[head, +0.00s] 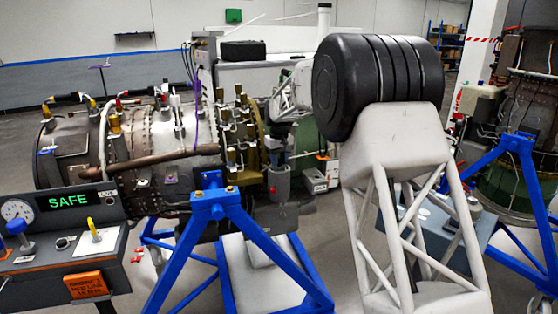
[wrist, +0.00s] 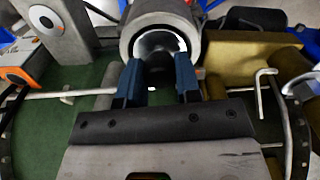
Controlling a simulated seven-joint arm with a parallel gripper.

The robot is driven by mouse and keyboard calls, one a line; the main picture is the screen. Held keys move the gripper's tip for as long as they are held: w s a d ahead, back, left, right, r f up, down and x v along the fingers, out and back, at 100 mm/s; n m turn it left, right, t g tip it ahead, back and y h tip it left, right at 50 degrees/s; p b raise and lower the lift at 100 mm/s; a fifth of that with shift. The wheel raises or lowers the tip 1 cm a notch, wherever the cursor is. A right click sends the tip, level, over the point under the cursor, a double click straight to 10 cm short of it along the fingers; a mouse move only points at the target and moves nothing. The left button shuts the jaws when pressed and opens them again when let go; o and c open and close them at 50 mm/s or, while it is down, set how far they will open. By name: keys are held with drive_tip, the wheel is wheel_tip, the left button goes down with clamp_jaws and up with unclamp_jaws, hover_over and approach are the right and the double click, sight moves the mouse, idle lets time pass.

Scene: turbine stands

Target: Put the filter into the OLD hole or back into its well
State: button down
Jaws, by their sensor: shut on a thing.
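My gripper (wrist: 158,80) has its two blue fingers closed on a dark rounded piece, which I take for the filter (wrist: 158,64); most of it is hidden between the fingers. Just beyond the fingertips, in the wrist view, is the round mouth of a grey cylindrical well (wrist: 190,20) with a thick rim and a bright inside. The filter overlaps this mouth; I cannot tell how deep it sits. In the head view the grey well (head: 279,184) is at the engine's right end, directly below my dark gripper (head: 279,150). The filter is not distinguishable there.
The engine (head: 165,150) rests on a blue stand (head: 215,205). A small labelled box (head: 316,181) is right of the well. A console (head: 75,250) reading SAFE stands at left. In the wrist view a bent metal rod (wrist: 262,90) and yellowish block (wrist: 245,58) flank the gripper at right.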

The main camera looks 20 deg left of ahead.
drive_tip(key=shift+f, duration=0.6)
drive_tip(key=c, duration=1.2)
unclamp_jaws()
drive_tip(key=o, duration=0.6)
drive_tip(key=shift+r, duration=0.2)
drive_tip(key=shift+r, duration=0.3)
drive_tip(key=shift+r, duration=3.3)
drive_tip(key=shift+d+r, duration=0.1)
